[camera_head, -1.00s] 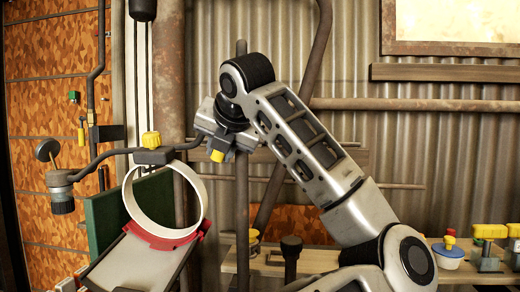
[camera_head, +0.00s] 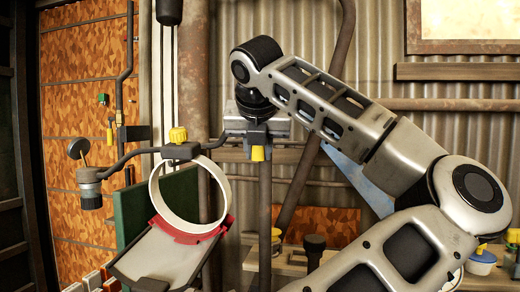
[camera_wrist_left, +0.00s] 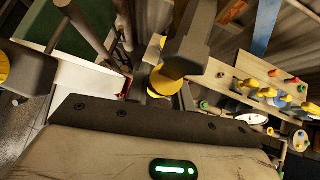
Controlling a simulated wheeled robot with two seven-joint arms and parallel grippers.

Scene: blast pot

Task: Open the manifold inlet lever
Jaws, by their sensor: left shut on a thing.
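My left gripper (camera_head: 257,140) is at the right end of the dark, bent manifold pipe (camera_head: 130,158), in front of a vertical pipe. It is shut on a dark lever with a yellow end (camera_head: 258,153), which I take to be the inlet lever. The fingers hide most of this lever. In the left wrist view a yellow cap (camera_wrist_left: 165,82) and a dark block (camera_wrist_left: 190,42) sit just beyond the palm; the grip itself is not clear there. A yellow knob (camera_head: 177,135) tops a valve on the pipe at left. My right gripper is not in view.
A white ring with a red clamp (camera_head: 185,228) hangs under the valve, near a green panel (camera_head: 135,215). A dark gauge fitting (camera_head: 90,185) ends the pipe at left. A wooden shelf (camera_head: 290,262) with jars and yellow-topped items runs below my arm.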

